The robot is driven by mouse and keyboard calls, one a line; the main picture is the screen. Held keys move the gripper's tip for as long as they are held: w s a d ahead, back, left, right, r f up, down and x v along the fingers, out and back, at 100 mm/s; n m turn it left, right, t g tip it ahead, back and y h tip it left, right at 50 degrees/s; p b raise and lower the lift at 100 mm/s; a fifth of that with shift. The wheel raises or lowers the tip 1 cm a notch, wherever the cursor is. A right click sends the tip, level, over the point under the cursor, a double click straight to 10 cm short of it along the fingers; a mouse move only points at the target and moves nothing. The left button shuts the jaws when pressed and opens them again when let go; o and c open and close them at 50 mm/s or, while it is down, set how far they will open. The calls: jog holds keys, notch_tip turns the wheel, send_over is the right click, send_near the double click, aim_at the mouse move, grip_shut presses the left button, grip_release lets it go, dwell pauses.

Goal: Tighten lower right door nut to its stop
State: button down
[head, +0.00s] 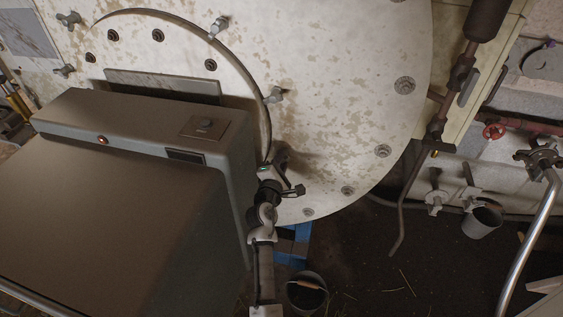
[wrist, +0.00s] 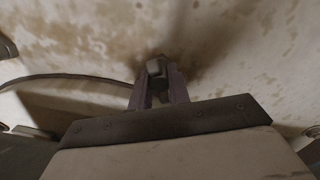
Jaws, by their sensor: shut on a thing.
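The lower right door nut (wrist: 157,69) is a dark, blocky piece in the wrist view, standing out from the pale, stained metal face. My gripper (wrist: 159,92) is shut on it, with one purple-grey finger on each side. In the head view my gripper (head: 281,164) is at the lower right rim of the round door (head: 185,72), and the nut there is mostly hidden by it. How far the nut is turned in cannot be told.
Other wing nuts (head: 274,95) (head: 218,27) sit around the door rim. A bucket (head: 307,291) stands on the dark floor below my arm. A pipe (head: 408,198) and a small grey pot (head: 482,220) are to the right. The floor between is mostly open.

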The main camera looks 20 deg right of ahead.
jog(key=m+b, duration=0.1)
jog(key=m, duration=0.1)
jog(key=m+b, duration=0.3)
jog(key=m, duration=0.1)
jog(key=shift+f, duration=0.25)
jog(key=m+b, duration=0.3)
jog(key=m, duration=0.1)
jog(key=shift+a, duration=0.1)
jog(key=c, duration=2.1)
grip_release()
jog(key=shift+r+m+b, duration=0.2)
jog(key=shift+m+b, duration=0.75)
jog(key=shift+m, duration=0.35)
jog(key=o, duration=0.9)
jog(key=b+v, duration=0.3)
jog(key=v, duration=1)
jog(key=shift+s+a, duration=0.2)
jog(key=shift+s, duration=0.15)
